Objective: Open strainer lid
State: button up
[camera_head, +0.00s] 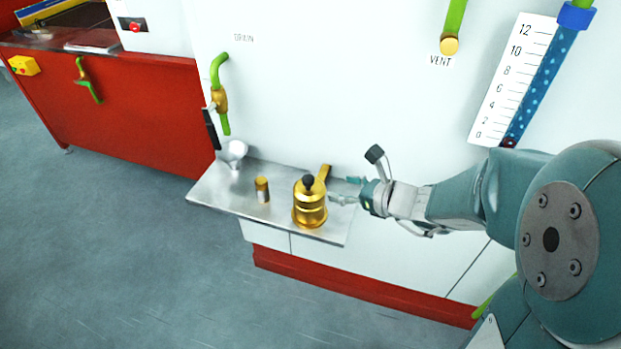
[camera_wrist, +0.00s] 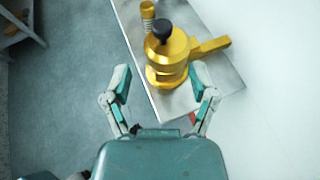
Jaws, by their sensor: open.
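The strainer (camera_head: 309,213) is a gold-coloured round body standing upright near the right end of a metal shelf. A black knob (camera_head: 308,182) tops its lid, and a gold handle (camera_head: 323,175) sticks out at its upper right. In the wrist view the strainer (camera_wrist: 168,62) is straight ahead, with the lid seated on it and the handle (camera_wrist: 211,47) pointing right. My gripper (camera_head: 346,189) is just right of the strainer, its fingers apart and empty. In the wrist view my gripper (camera_wrist: 162,82) has one finger on each side of the strainer's lower part, short of the body.
The metal shelf (camera_head: 225,193) also holds a small gold and white cylinder (camera_head: 262,190) and a silver funnel-like cup (camera_head: 234,152). A green pipe with a brass valve (camera_head: 219,97) hangs above its left end. The white wall panel stands close behind. Grey floor is clear in front.

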aim_at(310, 179)
jog(key=x, duration=1.1)
jog(key=shift+w, duration=0.15)
grip_shut()
